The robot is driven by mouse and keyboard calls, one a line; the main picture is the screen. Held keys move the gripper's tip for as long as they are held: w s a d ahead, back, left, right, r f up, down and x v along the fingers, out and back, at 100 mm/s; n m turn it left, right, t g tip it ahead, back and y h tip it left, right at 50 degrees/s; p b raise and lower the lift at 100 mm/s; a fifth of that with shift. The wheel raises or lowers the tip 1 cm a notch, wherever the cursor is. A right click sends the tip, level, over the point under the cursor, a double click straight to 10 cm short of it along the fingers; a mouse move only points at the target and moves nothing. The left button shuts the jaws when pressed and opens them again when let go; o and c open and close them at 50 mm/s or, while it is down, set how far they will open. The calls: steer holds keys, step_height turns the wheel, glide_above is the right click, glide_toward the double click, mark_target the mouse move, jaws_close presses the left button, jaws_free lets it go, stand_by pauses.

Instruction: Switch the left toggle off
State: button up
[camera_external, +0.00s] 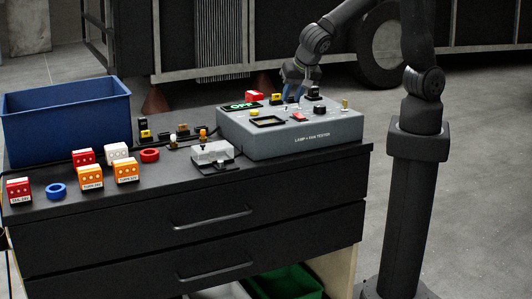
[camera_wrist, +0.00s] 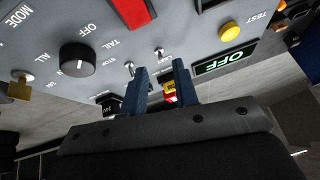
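The grey lamp and fan tester box (camera_external: 300,142) stands on the black bench. The wrist view shows its panel upside down. Two small metal toggles show there, one (camera_wrist: 129,66) by the left finger and one (camera_wrist: 159,52) just beyond the gap between the fingers. The second is nearer the green OFF display (camera_wrist: 225,61), so it is the left toggle seen from the box's front. My gripper (camera_wrist: 160,70) has its blue fingers apart with no held thing visible between them. In the external view my gripper (camera_external: 293,92) is low over the box's back; contact cannot be told.
The panel has a black knob (camera_wrist: 77,57), a red rocker (camera_wrist: 133,10), a yellow button (camera_wrist: 229,31) and a brass key (camera_wrist: 19,88). A blue bin (camera_external: 65,120) and several labelled blocks stand left on the bench. A small grey fixture (camera_external: 213,155) sits before the box.

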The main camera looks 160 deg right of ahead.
mark_target(289, 112)
steer(key=v, duration=1.4)
steer(key=shift+f, duration=0.1)
steer(key=x, duration=1.7)
steer(key=shift+d+f, duration=0.15)
